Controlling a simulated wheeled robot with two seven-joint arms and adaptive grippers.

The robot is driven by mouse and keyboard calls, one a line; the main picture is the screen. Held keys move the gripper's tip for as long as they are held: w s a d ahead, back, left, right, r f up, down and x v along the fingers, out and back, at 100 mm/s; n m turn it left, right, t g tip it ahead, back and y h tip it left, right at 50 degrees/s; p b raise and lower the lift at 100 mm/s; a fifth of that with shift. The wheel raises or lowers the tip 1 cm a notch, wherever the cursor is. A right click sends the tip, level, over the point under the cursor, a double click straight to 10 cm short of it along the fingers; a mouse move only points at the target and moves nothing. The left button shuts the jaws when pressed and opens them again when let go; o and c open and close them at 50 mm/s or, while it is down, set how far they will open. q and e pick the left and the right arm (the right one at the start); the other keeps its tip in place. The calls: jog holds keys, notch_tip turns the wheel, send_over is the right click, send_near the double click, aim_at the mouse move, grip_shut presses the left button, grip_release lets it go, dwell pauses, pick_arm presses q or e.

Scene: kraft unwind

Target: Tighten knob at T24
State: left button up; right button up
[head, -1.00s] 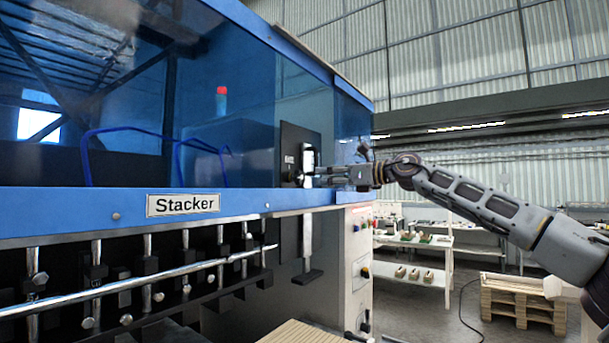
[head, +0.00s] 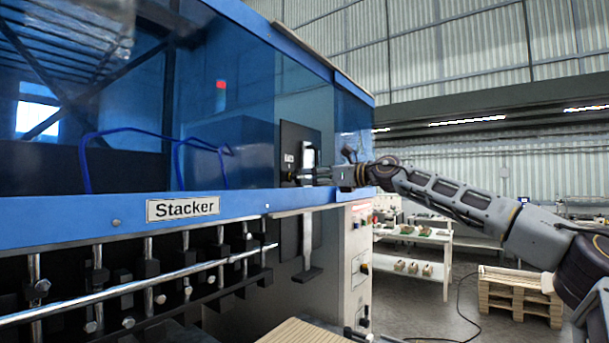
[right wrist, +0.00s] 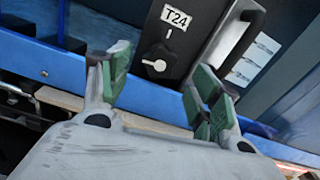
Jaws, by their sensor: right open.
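The T24 label (right wrist: 175,17) is a white tag on a dark panel in the right wrist view. Below it is the knob (right wrist: 158,62), a black round base with a short silver pointer. In the head view the black panel (head: 290,138) is on the blue machine's front, and the knob is small and hard to make out there. My right gripper (head: 305,177) is at the panel. In the right wrist view its green-padded fingers (right wrist: 162,75) are apart, with the knob seen between them and nothing held. My left gripper is not in view.
A long upright handle (right wrist: 228,52) stands right of the knob, close to the right finger. The Stacker sign (head: 183,206) is on the blue beam, above a silver rail (head: 130,282). A white shelf (head: 420,268) and wooden pallets (head: 520,294) stand back right.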

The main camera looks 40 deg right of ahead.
aim_at(296, 176)
jog(key=shift+p+x, duration=0.9)
jog(key=shift+x, duration=1.25)
jog(key=shift+c, duration=0.5)
jog(key=c, duration=0.9)
jog(key=shift+m, duration=2.1)
jog(key=shift+w, duration=0.1)
